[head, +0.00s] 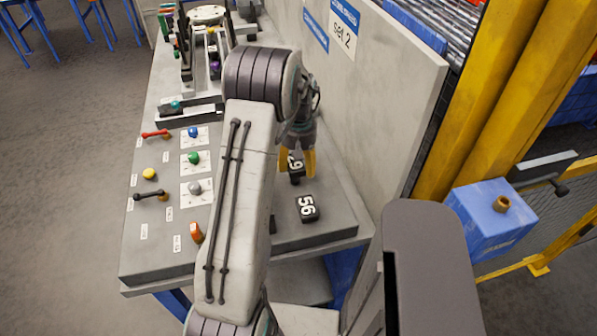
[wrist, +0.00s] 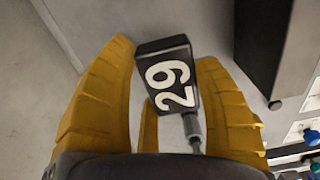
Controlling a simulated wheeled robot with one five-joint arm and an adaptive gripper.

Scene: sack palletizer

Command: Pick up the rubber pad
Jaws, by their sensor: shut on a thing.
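My gripper (head: 298,165) is at the right side of the grey bench top, beside the upright panel. Its yellow fingers are closed on a black block marked 29 (head: 295,165). A second black block, marked 56 (head: 307,208), lies on the bench just in front of my gripper. Nothing in view is plainly labelled as a rubber pad; I cannot tell whether the 29 block is it.
The bench (head: 330,228) carries knobs, levers and a green button (head: 193,158) to the left of my arm. The tall panel (head: 380,100) closes off the right side. A blue box (head: 490,225) and yellow posts stand beyond it.

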